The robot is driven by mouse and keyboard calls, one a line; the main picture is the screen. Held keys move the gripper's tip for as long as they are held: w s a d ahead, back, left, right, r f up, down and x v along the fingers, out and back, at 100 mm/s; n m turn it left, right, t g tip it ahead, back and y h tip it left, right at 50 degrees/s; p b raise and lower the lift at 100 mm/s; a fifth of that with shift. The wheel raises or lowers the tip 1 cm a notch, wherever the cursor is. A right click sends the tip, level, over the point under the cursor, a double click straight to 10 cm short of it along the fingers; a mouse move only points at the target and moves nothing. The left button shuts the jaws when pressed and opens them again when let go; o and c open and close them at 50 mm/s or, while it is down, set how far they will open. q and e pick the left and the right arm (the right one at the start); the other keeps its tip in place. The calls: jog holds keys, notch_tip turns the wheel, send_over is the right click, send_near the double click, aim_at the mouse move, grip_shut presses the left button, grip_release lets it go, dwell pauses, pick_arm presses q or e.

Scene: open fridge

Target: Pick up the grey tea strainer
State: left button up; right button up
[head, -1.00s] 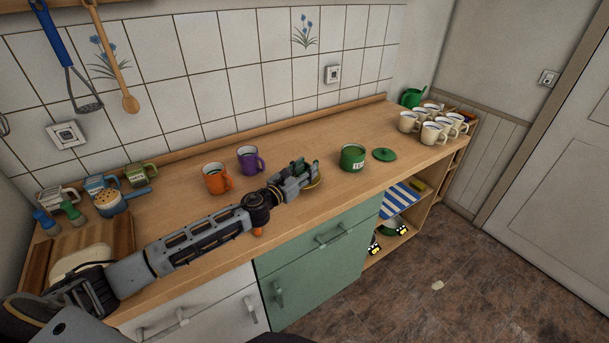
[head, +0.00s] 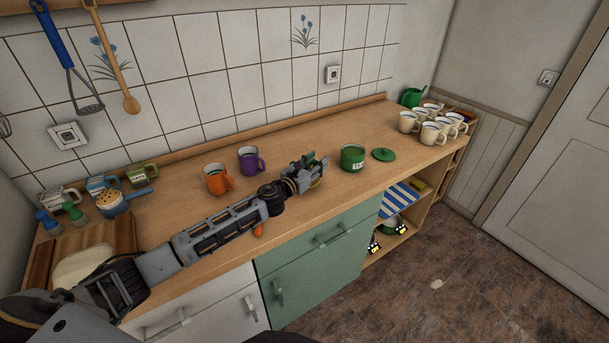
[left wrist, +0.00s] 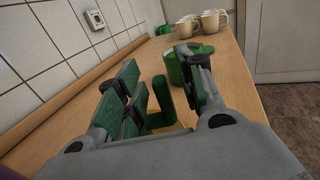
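I cannot make out a grey tea strainer in either view. My left gripper (head: 312,168) is above the middle of the counter, left of the green tin. In the left wrist view the left gripper (left wrist: 165,88) has its green-padded fingers spread apart. A small yellow item (left wrist: 160,119) and an upright dark green piece (left wrist: 163,92) show between the fingers, partly hidden; I cannot tell whether they touch the gripper. My right gripper is in neither view.
The open green tin (head: 353,160) stands right of the gripper, its lid (head: 384,154) beside it. An orange mug (head: 216,180) and a purple mug (head: 249,160) stand behind the arm. Several cream mugs (head: 432,133) fill the right end. The wooden counter (head: 300,135) is clear towards the wall.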

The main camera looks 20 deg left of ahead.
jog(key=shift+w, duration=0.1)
pick_arm(q)
grip_shut()
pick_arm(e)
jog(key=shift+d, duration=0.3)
pick_arm(q)
jog(key=shift+r, duration=0.15)
jog(key=shift+r, duration=0.8)
notch_tip(320, 180, up, 7)
jog(key=shift+f+p, duration=0.1)
jog(key=shift+p, duration=1)
jog(key=shift+r, duration=0.7)
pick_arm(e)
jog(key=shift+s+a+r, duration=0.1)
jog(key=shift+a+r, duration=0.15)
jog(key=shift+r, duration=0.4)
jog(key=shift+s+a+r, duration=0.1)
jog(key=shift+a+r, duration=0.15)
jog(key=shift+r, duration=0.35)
